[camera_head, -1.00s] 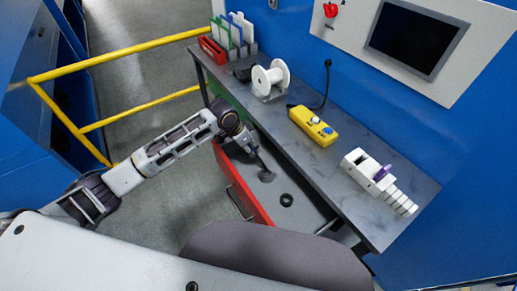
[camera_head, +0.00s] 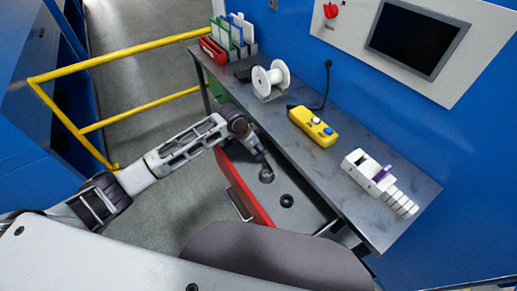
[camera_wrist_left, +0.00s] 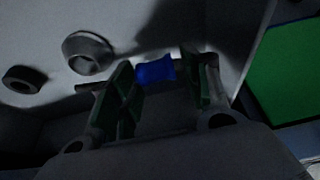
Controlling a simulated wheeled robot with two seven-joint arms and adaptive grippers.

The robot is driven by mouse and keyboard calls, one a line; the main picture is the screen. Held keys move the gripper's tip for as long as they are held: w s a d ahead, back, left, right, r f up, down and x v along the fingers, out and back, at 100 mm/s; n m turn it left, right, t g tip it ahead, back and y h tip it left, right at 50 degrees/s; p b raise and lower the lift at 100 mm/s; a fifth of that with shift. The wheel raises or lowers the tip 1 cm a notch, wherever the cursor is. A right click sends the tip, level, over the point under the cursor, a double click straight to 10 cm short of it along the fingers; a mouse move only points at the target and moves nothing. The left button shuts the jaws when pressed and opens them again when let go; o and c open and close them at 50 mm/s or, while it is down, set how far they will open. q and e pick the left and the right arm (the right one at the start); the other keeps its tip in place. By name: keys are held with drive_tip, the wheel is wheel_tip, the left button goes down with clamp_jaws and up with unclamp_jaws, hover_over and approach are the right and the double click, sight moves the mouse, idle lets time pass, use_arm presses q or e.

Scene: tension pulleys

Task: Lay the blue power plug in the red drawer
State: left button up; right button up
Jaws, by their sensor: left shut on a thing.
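The red drawer (camera_head: 247,187) is pulled out from under the grey workbench, its pale inside open to view. My left gripper (camera_head: 264,161) reaches down over the drawer's far part. In the left wrist view it (camera_wrist_left: 155,80) is shut on the blue power plug (camera_wrist_left: 155,71), which shows between the green-padded fingers, above the drawer floor. Whether the plug touches the floor I cannot tell. In the head view the plug is too small to make out. My right gripper is not in view.
Two dark rings lie in the drawer, one (camera_head: 266,176) by my left gripper, one (camera_head: 287,201) nearer. On the bench (camera_head: 340,165) stand a white spool (camera_head: 270,78), a yellow power box (camera_head: 313,126) and a white device (camera_head: 378,182). A yellow rail (camera_head: 120,60) stands at left.

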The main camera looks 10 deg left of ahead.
use_arm(q)
drive_tip(key=shift+w+d, duration=0.4)
drive_tip(key=shift+d, duration=0.05)
drive_tip(key=shift+w+d+f, duration=0.1)
drive_tip(key=shift+w+f, duration=0.05)
drive_tip(key=shift+f, duration=0.6)
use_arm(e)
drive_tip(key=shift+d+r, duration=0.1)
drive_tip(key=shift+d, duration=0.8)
use_arm(q)
drive_tip(key=shift+f, duration=0.15)
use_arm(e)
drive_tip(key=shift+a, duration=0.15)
